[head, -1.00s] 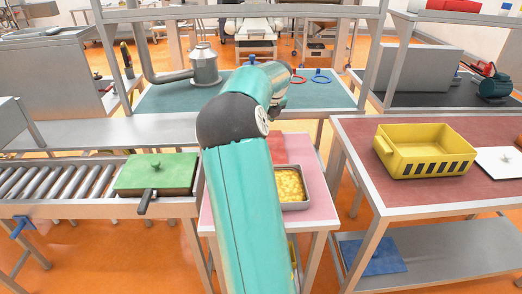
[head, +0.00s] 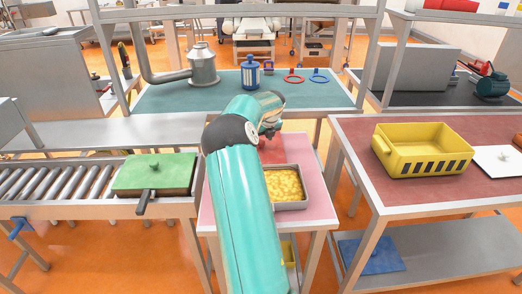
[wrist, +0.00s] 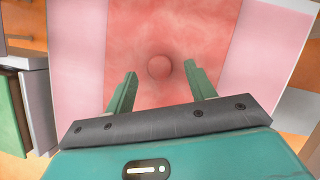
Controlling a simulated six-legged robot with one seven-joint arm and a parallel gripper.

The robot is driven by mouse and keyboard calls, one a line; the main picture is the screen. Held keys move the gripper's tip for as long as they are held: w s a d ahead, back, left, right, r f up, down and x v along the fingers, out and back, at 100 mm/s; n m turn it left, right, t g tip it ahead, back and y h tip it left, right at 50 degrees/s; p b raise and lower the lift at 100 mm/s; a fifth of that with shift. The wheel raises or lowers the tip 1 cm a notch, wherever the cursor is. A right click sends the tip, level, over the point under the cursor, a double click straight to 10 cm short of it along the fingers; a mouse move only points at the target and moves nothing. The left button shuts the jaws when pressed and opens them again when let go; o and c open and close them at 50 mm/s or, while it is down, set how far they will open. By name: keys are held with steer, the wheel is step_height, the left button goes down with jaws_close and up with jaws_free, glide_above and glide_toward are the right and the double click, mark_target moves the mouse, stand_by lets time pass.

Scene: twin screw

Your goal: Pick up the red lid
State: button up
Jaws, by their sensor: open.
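The red lid (wrist: 130,30) lies flat on the pink table top in the wrist view, with a round red knob (wrist: 159,67) in its middle. In the head view my arm covers much of the red lid (head: 272,155), which lies behind the tray of yellow food. My gripper (wrist: 160,74) is open, its two green fingers apart, one on either side of the knob in the picture. I cannot tell how far above the lid the fingertips are. Nothing is held.
A metal tray of yellow food (head: 285,184) stands on the pink table. A green-lidded pan (head: 155,172) sits on the roller conveyor at left. A yellow bin (head: 425,152) stands on the right table. A blue canister (head: 250,73) stands on the back bench.

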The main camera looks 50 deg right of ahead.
steer(key=shift+x, duration=1.05)
steer(key=shift+c, duration=0.2)
steer(key=c, duration=1)
